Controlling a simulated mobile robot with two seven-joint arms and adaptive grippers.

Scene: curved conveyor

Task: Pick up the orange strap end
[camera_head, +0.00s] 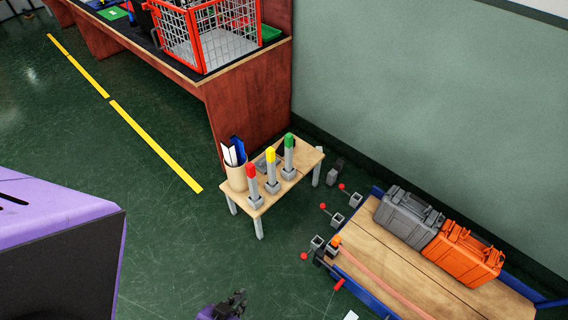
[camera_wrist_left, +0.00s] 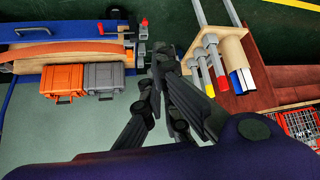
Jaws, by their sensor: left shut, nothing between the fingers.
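The orange strap (camera_head: 385,274) lies along the wooden top of the blue-edged conveyor (camera_head: 405,262). Its orange end (camera_head: 335,241) is at the conveyor's near left corner, beside a dark clamp with red knobs. The strap also shows as an orange band (camera_wrist_left: 62,49) in the left wrist view. My left gripper (camera_head: 237,298) is low at the bottom centre of the head view, left of the conveyor and apart from the strap end. Its dark fingers (camera_wrist_left: 162,62) are shut and empty in the left wrist view. My right gripper is not in view.
A grey case (camera_head: 407,216) and an orange case (camera_head: 463,252) stand on the conveyor's far side by the wall. A small table (camera_head: 302,160) holds red, yellow and green-topped posts and a cup. Red-knobbed levers (camera_head: 335,219) stick out near the conveyor. Green floor lies open left.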

